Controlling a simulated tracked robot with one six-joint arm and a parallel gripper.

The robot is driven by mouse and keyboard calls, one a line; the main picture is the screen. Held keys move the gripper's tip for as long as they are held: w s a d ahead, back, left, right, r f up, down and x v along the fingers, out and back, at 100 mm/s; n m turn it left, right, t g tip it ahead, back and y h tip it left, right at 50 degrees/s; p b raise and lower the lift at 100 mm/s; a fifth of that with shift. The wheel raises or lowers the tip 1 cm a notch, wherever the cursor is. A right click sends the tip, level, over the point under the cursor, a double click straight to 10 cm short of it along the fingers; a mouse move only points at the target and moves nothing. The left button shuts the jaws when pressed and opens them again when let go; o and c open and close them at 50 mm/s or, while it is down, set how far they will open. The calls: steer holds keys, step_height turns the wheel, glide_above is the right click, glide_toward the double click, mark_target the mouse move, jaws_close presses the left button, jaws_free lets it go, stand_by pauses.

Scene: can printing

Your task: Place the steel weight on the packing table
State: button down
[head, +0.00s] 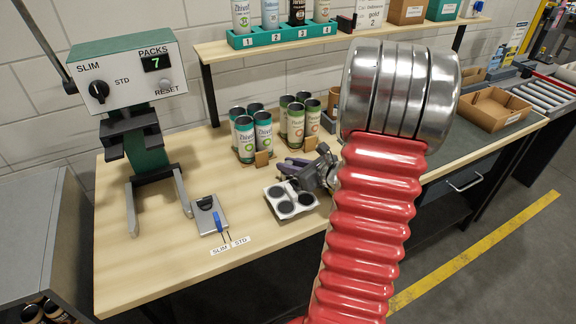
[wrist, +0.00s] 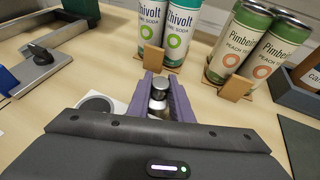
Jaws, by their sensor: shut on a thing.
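My gripper (head: 290,166) is low over the middle of the packing table (head: 140,270), beside the pale tray. In the wrist view its purple fingers (wrist: 160,98) are closed on the steel weight (wrist: 158,91), a small shiny metal piece with a round knob on top. The weight looks upright between the fingers. Its lower part is hidden by my gripper body, so I cannot tell whether it touches the table. In the head view the weight is hidden by the gripper.
A pale tray (head: 306,201) with dark round wells lies in front of the gripper. A machine (head: 130,85) and a small lever fixture (head: 210,216) stand left. The front-left tabletop is bare.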

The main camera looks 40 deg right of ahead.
steer(key=c, duration=1.6)
jaws_free()
steer(key=shift+f, duration=0.1)
steer(key=shift+s, duration=0.1)
steer(key=v, duration=1.2)
